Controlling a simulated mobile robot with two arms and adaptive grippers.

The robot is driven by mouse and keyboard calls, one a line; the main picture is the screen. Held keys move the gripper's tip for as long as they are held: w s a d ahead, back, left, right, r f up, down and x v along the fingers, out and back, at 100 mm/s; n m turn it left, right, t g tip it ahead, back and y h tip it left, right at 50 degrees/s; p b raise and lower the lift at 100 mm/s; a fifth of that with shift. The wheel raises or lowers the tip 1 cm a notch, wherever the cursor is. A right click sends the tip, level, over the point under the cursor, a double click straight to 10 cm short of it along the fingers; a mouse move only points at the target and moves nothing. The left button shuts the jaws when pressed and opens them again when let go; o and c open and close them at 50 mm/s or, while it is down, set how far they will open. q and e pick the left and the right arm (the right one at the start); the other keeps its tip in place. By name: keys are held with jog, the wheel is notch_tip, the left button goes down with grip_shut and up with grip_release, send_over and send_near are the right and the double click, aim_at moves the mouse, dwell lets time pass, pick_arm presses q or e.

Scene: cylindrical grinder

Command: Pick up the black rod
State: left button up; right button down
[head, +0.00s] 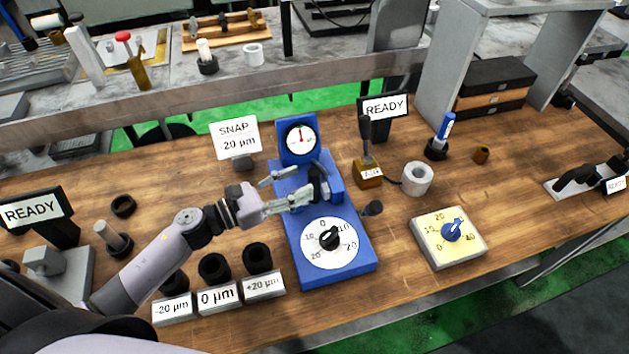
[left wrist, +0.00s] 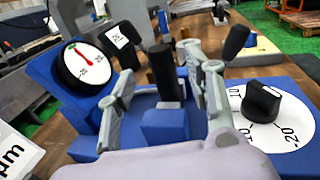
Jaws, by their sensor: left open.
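The black rod (left wrist: 163,72) stands upright in the blue gauge device (left wrist: 60,72), behind a small blue block in the left wrist view. In the head view the dark rod (head: 318,184) shows on the blue gauge device (head: 345,268), below its round dial. My left gripper (head: 299,184) is open and reaches in from the left, its fingers pointing at the rod. In the left wrist view the gripper (left wrist: 160,80) has a finger on each side of the rod, with visible gaps. The rod's lower end is partly hidden. My right gripper is not in view.
A black-tipped lever (head: 371,208) sticks out at the device's right side. Several black rings stand behind the labelled blocks (head: 218,296) at front left. A SNAP sign (head: 234,138), a brown switch box (head: 368,174) and a yellow dial box (head: 448,238) surround the device.

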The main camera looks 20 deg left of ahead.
aim_at(315, 176)
pick_arm(q)
jog(key=p+x, duration=0.2)
jog(key=x, duration=0.2)
jog(key=shift+w+d+f, duration=0.1)
jog(key=shift+w+d, duration=0.05)
jog(key=shift+d, duration=0.15)
jog(key=shift+w+d+f, duration=0.15)
jog(key=shift+w+d, duration=0.1)
jog(key=shift+a, duration=0.1)
jog(key=shift+c, duration=0.2)
jog(key=shift+s, duration=0.1)
jog(key=shift+c, duration=0.7)
grip_shut()
